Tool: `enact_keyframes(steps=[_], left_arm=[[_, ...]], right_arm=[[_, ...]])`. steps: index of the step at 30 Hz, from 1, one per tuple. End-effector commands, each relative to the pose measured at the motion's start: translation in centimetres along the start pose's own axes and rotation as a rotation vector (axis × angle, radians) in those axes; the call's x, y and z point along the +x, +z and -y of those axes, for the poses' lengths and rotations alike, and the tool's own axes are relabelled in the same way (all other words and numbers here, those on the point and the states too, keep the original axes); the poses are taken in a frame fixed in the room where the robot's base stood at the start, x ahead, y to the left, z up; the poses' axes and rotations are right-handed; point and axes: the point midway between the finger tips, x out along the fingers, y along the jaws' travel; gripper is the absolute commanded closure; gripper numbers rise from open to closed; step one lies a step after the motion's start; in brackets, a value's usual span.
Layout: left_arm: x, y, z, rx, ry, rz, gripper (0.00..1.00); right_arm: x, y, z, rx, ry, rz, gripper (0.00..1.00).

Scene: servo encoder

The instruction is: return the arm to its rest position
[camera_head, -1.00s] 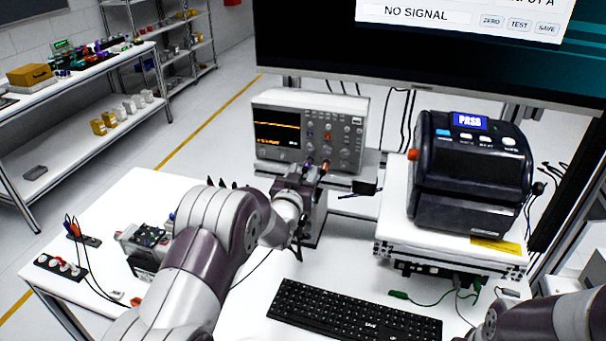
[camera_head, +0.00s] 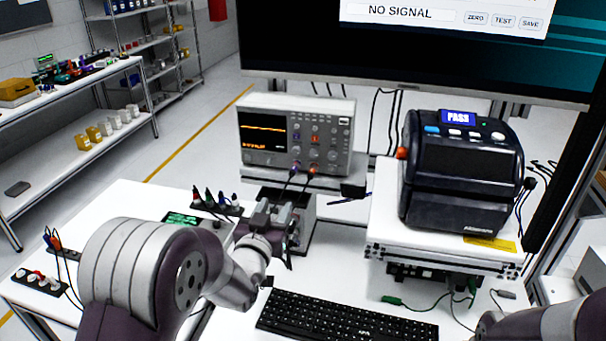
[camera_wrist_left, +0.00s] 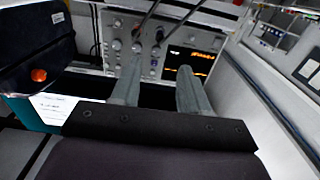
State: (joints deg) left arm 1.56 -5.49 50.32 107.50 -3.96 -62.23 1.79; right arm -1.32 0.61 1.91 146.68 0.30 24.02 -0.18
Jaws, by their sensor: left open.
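My left arm (camera_head: 150,265) reaches in from the lower left. Its gripper (camera_head: 268,212) hangs above the white bench, in front of the oscilloscope and beside a grey stand (camera_head: 303,225). In the left wrist view the two grey fingers (camera_wrist_left: 155,88) are spread apart with nothing visible between them, and the oscilloscope panel (camera_wrist_left: 165,45) lies beyond them. Of my right arm, only a link (camera_head: 535,325) shows at the bottom right. Its gripper is out of view.
The oscilloscope (camera_head: 295,135) stands behind the gripper, with cables at its front. A black keyboard (camera_head: 345,318) lies to the gripper's front right. A black device reading PASS (camera_head: 460,175) sits on a white platform. Several probes (camera_head: 215,202) stand left of the gripper. A monitor (camera_head: 420,70) spans the back.

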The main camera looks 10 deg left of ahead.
Motion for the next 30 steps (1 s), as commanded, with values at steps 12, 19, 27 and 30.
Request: enact_keyframes(steps=[12,19,27,30], left_arm=[[-18.2,14.5,-0.5,-0.014,-0.029,1.231,0.55],[-25.1,12.8,-1.4,-0.015,-0.011,1.467,0.55],[-24.7,12.5,-1.5,-0.011,-0.008,1.452,0.55],[-24.6,12.5,-1.5,-0.011,-0.008,1.451,0.55]], right_arm=[[-0.1,0.0,0.0,0.0,0.0,0.0,0.57],[0.0,0.0,0.0,0.0,0.0,0.0,0.57],[0.0,0.0,0.0,0.0,0.0,0.0,0.57],[0.0,0.0,0.0,0.0,0.0,0.0,0.57]])
